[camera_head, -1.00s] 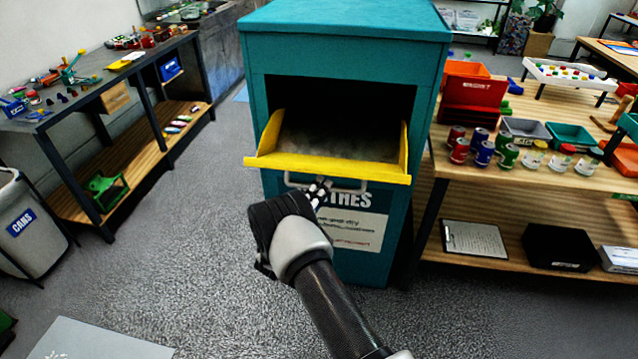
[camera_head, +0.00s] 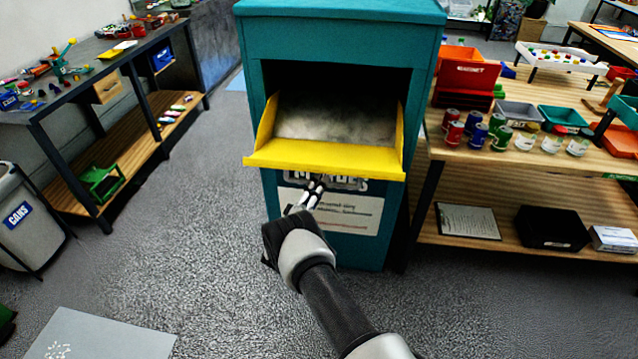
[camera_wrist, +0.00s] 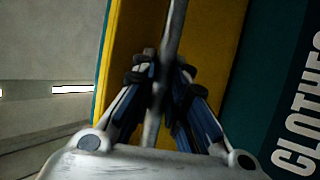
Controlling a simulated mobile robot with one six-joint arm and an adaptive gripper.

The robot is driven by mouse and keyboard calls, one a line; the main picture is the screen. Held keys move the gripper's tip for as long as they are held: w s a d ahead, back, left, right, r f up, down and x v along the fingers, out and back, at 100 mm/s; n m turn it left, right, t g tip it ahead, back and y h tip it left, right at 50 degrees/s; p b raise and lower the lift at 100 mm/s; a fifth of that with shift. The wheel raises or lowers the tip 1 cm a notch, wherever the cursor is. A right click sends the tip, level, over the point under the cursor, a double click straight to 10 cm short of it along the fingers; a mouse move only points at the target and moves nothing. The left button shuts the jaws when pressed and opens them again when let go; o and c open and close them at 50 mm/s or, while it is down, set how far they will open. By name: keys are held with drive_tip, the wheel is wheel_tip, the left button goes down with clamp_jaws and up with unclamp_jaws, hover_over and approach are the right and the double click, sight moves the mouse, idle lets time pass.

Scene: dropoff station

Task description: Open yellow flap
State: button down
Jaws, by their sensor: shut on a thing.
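The yellow flap (camera_head: 325,159) is on the front of the teal clothes bin (camera_head: 340,30). It is tilted outward and open, with a grey inner surface showing behind its yellow front lip and side walls. My gripper (camera_head: 312,190) is below the lip, in front of the bin's label. In the wrist view my gripper (camera_wrist: 163,85) has its two fingers closed around a grey bar handle (camera_wrist: 174,35), which runs along the yellow flap (camera_wrist: 215,45). In the head view the handle is mostly hidden under the lip.
A wooden shelf (camera_head: 480,185) with cans, jars and trays stands close to the bin's right. A dark table (camera_head: 60,110) with small items stands at the left, and a grey cans bin (camera_head: 25,215) is in front of it. The floor between is clear.

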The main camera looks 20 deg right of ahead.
drive_tip(key=c, duration=1.8)
unclamp_jaws()
drive_tip(key=shift+w, duration=0.15)
drive_tip(key=shift+c, duration=0.2)
drive_tip(key=shift+r, duration=0.1)
drive_tip(key=shift+a, duration=0.1)
drive_tip(key=v, duration=1.2)
drive_tip(key=shift+c, duration=0.4)
